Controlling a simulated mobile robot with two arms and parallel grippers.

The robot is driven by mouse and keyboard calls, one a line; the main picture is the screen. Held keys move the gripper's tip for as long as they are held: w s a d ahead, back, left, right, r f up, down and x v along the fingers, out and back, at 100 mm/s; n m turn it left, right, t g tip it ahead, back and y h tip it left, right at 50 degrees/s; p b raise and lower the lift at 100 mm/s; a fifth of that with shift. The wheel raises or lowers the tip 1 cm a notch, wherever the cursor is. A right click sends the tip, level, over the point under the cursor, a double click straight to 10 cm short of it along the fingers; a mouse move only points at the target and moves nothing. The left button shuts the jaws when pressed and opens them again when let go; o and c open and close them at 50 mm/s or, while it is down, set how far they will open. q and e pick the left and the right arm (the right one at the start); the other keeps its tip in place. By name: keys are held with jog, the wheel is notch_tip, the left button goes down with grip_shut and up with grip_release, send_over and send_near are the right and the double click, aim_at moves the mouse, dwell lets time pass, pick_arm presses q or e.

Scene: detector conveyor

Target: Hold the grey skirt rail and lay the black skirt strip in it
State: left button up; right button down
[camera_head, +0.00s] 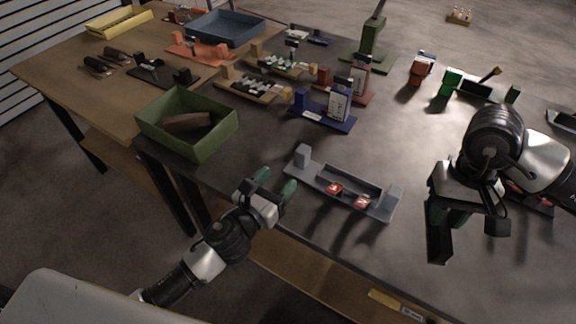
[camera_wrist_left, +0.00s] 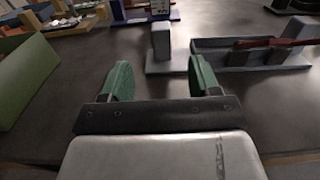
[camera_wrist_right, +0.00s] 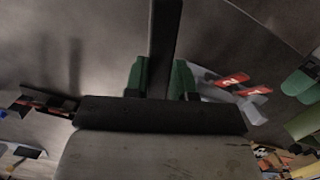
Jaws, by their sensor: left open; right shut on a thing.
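The grey skirt rail (camera_head: 322,181) lies on the dark table in the head view, with an upright block at each end. Two red-labelled pieces (camera_head: 333,188) sit along its near side. It also shows in the left wrist view (camera_wrist_left: 160,66). My left gripper (camera_head: 275,182) is open and empty, just left of the rail's left end block (camera_wrist_left: 160,40). My right gripper (camera_head: 448,212) is shut on the black skirt strip (camera_head: 438,245), right of the rail and apart from it.
A green bin (camera_head: 158,133) with a brown block inside stands left of the rail. A blue fixture (camera_head: 325,119) and several other coloured fixtures stand farther back. A blue tray (camera_head: 225,28) is at the far left. The table between rail and right gripper is mostly clear.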

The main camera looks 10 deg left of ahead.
aim_at(299, 154)
pick_arm(q)
jog(key=shift+w+d+r, duration=0.2)
jog(key=shift+w+d, duration=0.1)
jog(key=shift+w, duration=0.35)
pick_arm(e)
jog(key=shift+w+d, duration=0.15)
jog(key=shift+w, duration=0.35)
pick_arm(q)
jog(key=p+x, duration=0.1)
jog(key=x, duration=1)
jog(key=shift+w+r, duration=0.1)
jog(key=shift+w, duration=0.05)
pick_arm(e)
jog(key=shift+s+r, duration=0.15)
jog(key=shift+r, duration=0.35)
pick_arm(q)
grip_shut()
grip_release()
